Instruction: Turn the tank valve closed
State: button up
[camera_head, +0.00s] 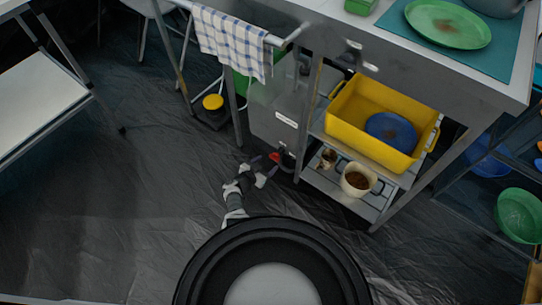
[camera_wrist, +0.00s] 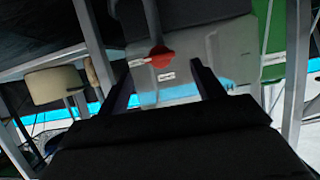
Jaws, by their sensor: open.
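The grey tank (camera_head: 275,115) stands on the floor under the counter, with a white label on its front. Its small red valve (camera_head: 274,157) is low near the tank's bottom corner. In the wrist view the red valve (camera_wrist: 160,57) shows in front of the grey tank (camera_wrist: 205,50). My gripper (camera_head: 265,166) is low beside the valve. Its two fingers are apart, and in the wrist view my gripper (camera_wrist: 163,78) has the valve between and beyond the fingertips. I see nothing held. Whether a finger touches the valve cannot be told.
Counter legs flank the tank. A yellow-topped item (camera_head: 213,102) stands to the left. The dark floor (camera_head: 120,190) at left is clear.

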jog(key=p+v, duration=0.4)
jog(key=v, duration=0.3)
jog(key=shift+s, duration=0.1)
